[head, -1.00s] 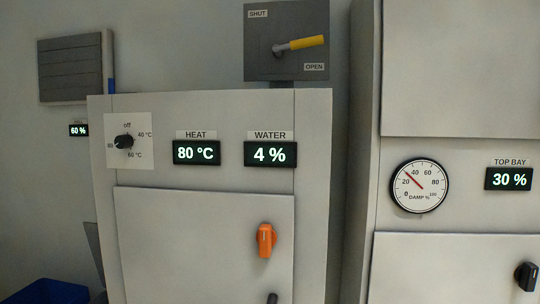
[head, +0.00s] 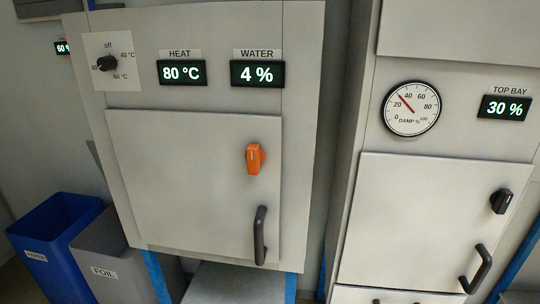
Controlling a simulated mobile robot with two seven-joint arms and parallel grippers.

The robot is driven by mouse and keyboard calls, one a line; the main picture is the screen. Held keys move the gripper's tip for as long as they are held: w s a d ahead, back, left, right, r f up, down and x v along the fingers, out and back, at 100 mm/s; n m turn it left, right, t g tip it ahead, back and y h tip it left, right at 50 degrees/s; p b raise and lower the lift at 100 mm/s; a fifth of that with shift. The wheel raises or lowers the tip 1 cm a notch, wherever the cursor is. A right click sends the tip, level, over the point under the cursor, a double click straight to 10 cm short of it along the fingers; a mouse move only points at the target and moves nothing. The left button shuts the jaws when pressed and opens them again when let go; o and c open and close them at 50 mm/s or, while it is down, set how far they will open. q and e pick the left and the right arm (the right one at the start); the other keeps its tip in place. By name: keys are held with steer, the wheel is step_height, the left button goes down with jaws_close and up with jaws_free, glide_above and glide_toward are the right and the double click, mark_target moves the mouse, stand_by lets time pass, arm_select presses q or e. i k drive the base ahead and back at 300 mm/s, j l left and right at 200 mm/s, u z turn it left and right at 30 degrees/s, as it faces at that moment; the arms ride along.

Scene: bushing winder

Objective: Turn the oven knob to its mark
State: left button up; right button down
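The oven knob (head: 106,64) is a small black dial on a white plate (head: 125,75) at the upper left of the grey oven cabinet (head: 210,20). The plate is marked off, 40 °C, 60 °C and 80 °C. The knob's pointer appears to aim left, toward the 80 mark. The HEAT display (head: 182,72) reads 80 °C and the WATER display (head: 257,74) reads 4 %. Neither of my grippers is in view.
The oven door (head: 190,180) has an orange latch (head: 254,158) and a black handle (head: 260,235). A blue bin (head: 50,235) and a grey FOIL bin (head: 105,260) stand at the lower left. Another cabinet with a damp gauge (head: 411,108) stands at the right.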

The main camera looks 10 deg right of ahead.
mark_target(109, 62)
steer(key=l+u, duration=0.25)
steer(key=l, duration=0.4)
steer(key=l+u, duration=0.25)
steer(key=l, duration=0.4)
